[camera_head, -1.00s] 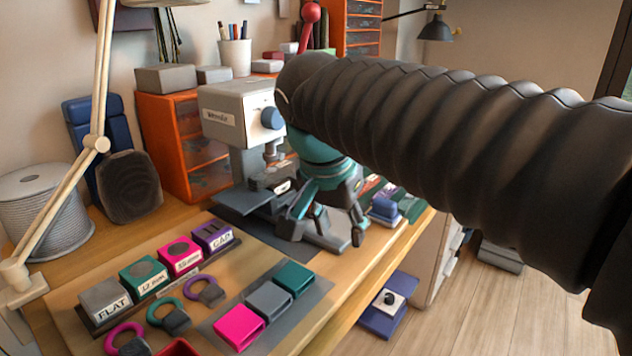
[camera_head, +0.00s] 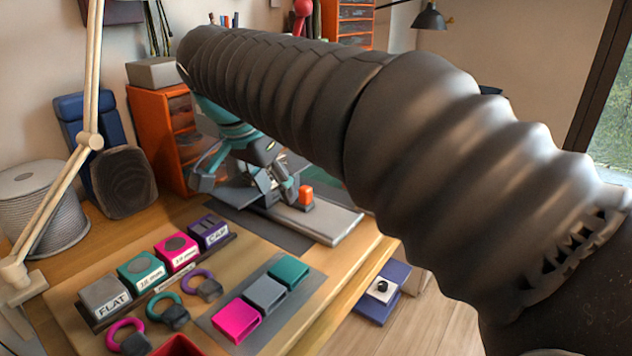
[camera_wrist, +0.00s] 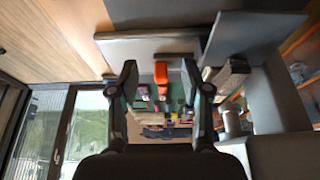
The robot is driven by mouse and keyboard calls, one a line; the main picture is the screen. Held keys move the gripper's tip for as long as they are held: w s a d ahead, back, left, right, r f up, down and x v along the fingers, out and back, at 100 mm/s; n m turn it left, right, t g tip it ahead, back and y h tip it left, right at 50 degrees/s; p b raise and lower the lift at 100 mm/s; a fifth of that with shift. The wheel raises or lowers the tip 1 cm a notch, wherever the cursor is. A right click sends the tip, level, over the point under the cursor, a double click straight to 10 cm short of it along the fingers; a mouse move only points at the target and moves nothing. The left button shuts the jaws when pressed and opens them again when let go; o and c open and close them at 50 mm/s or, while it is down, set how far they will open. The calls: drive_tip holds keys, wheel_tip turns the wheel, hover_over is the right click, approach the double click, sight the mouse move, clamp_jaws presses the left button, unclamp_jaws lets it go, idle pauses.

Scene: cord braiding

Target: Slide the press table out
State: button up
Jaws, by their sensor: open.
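The press table appears as a light grey sliding plate (camera_head: 322,222) on a dark base mat on the workbench, with a small orange block (camera_head: 305,195) standing on it. My gripper (camera_head: 245,188) is open at the left of the orange block, over the inner part of the plate; in this view I cannot tell if it touches anything. The press body is hidden behind my arm. In the wrist view, my two fingers (camera_wrist: 162,70) are spread apart, and an orange block (camera_wrist: 161,72) shows between them, with the pale plate (camera_wrist: 150,46) beyond.
An orange drawer unit (camera_head: 165,140) stands left of my gripper. Labelled blocks (camera_head: 140,272), rings and coloured sleeves (camera_head: 264,292) lie in front on the bench. A lamp arm (camera_head: 90,140) stands at left. A blue box (camera_head: 382,290) sits below the bench's right edge.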

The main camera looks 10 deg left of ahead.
sight(305, 188)
drive_tip(key=w, duration=0.1)
drive_tip(key=w+d, duration=0.1)
drive_tip(key=w, duration=0.1)
drive_tip(key=w+d, duration=0.1)
drive_tip(key=w, duration=0.1)
drive_tip(key=shift+w+d+p, duration=0.15)
drive_tip(key=shift+w+p, duration=0.1)
drive_tip(key=shift+p, duration=0.1)
drive_tip(key=x, duration=0.3)
drive_tip(key=shift+w+f, duration=0.2)
drive_tip(key=shift+x, duration=0.8)
clamp_jaws()
drive_tip(key=shift+d+b, duration=0.1)
drive_tip(key=shift+b, duration=0.2)
